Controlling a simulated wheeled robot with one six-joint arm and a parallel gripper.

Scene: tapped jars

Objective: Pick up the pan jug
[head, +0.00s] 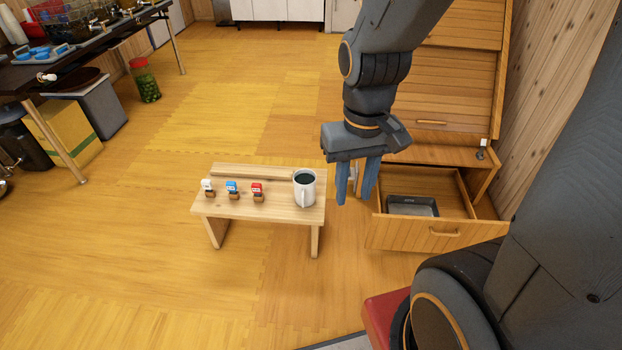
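A white jug (304,192) with a handle on its near side stands upright at the right end of a low wooden bench (277,213). Its inside looks dark; I cannot tell whether that is liquid. I see no label naming it the pan jug. My gripper (355,200) points down with its two blue fingers apart and nothing between them. In the picture it is to the right of the jug, between the bench and an open drawer.
Three small blocks with white (207,187), blue (232,187) and red (257,189) tops stand left of the jug. The pulled-out drawer (427,235) holds a dark, shallow rectangular pan (412,207). A green jar (145,80) stands on the floor. Floor left of the bench is clear.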

